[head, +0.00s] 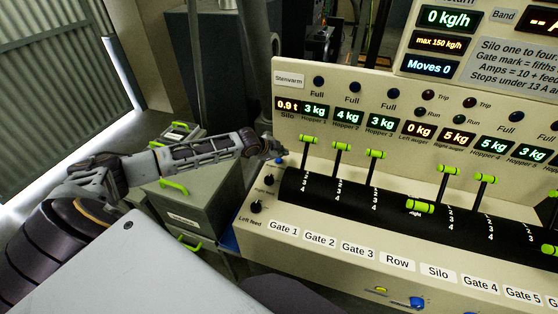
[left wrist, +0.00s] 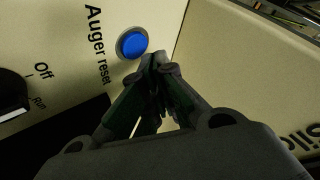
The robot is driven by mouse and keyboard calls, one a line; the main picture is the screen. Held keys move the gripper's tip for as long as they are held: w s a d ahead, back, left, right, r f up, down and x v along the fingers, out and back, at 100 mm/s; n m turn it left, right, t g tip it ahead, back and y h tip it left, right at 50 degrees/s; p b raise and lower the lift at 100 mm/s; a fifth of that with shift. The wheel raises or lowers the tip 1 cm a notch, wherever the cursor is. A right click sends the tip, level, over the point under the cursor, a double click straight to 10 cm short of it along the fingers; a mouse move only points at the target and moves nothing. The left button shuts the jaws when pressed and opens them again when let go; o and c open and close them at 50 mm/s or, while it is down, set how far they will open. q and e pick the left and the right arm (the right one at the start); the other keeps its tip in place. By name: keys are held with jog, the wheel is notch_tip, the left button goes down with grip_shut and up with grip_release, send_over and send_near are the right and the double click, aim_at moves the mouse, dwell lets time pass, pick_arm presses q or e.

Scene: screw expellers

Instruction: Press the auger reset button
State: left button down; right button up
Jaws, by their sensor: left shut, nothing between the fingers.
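My left gripper (head: 279,151) is shut and empty, right at that edge. In the left wrist view its closed fingertips (left wrist: 158,63) lie just below and right of the button. I cannot tell whether they touch it. My right gripper is not in view.
An Off/Run knob (left wrist: 12,95) sits near the button; the head view shows two dark knobs (head: 256,206) on the left. Green-handled levers (head: 341,147) stand along the black drum. A grey cabinet (head: 195,205) is left of the console. The raised panel wall is close right of my fingertips.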

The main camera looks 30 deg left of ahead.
aim_at(281, 161)
pick_arm(q)
jog(key=shift+r+p, duration=1.15)
jog(key=shift+r, duration=0.2)
jog(key=shift+r+p, duration=0.65)
jog(key=shift+r, duration=0.4)
jog(key=shift+f, duration=0.1)
